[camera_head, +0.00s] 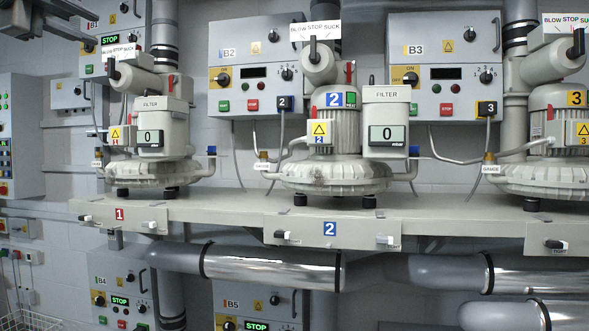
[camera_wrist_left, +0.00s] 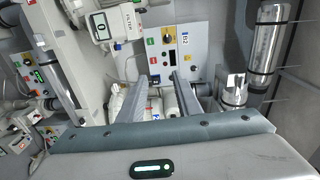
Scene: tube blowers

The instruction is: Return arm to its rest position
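My left gripper (camera_wrist_left: 158,77) shows in the left wrist view. Its two grey fingers stand apart with nothing held between them, so it is open. The wide housing fills the bottom of that view. Beyond the fingers is part of a whitish blower, partly hidden by them, and the panel marked B2 (camera_wrist_left: 177,45). My right gripper is in neither view.
In the head view, blower 1 (camera_head: 146,172), blower 2 (camera_head: 336,178) and blower 3 (camera_head: 538,177) stand on a shelf (camera_head: 225,209). Large pipes (camera_head: 270,268) run below it. Control box B2 (camera_head: 234,75) and box B3 (camera_head: 425,75) hang behind.

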